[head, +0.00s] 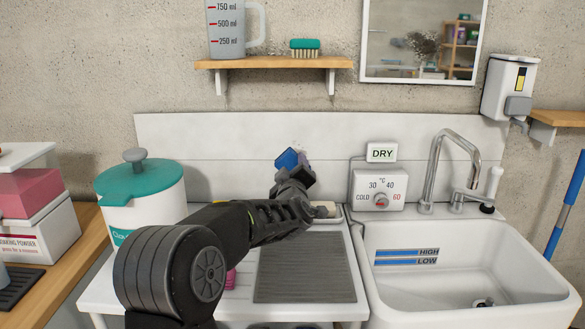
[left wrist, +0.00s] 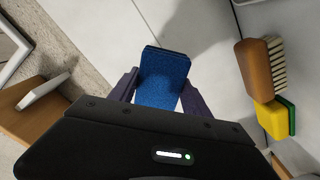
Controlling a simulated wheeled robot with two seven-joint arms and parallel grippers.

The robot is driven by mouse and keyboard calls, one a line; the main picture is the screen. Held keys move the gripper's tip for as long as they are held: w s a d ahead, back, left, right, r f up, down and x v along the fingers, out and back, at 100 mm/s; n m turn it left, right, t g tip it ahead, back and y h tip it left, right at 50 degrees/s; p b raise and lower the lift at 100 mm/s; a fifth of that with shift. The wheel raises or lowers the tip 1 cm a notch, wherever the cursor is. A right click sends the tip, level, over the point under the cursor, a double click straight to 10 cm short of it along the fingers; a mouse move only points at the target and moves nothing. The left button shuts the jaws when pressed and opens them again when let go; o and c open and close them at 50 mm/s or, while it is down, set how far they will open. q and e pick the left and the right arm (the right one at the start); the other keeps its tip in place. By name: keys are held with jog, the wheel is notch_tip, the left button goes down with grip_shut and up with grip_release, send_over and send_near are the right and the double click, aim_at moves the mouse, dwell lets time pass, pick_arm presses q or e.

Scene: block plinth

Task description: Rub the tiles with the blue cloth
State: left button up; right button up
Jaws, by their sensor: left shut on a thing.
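The blue cloth (head: 287,158) is a small folded pad in the jaws of my left gripper (head: 298,162), and it also shows in the left wrist view (left wrist: 163,80). The gripper is shut on it, one finger at each side. The white tiles (head: 225,140) form a low band along the wall behind the worktop, with a seam across them; they fill much of the left wrist view (left wrist: 215,65). The cloth is in front of the tiles, with a dark shadow near it. I cannot tell whether it touches them. My right gripper is not in view.
A teal-lidded white bin (head: 145,205) stands left of my arm. A control box (head: 379,190), a tap (head: 435,170) and a sink (head: 470,275) are at right. A wooden brush (left wrist: 257,65) and yellow-green sponge (left wrist: 272,118) lie nearby. A shelf (head: 270,62) hangs above.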

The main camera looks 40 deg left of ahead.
aim_at(306, 153)
pick_arm(q)
jog(key=shift+v, duration=1.05)
jog(key=shift+w, duration=0.1)
jog(key=shift+x, duration=3.5)
jog(key=shift+x, duration=1)
jog(key=shift+r+p, duration=0.1)
jog(key=shift+p, duration=0.2)
jog(key=shift+w+d+p, duration=0.55)
jog(key=shift+d+p, duration=0.05)
jog(key=shift+d, duration=0.2)
jog(key=shift+w+d+p, duration=0.55)
jog(key=shift+d, duration=0.25)
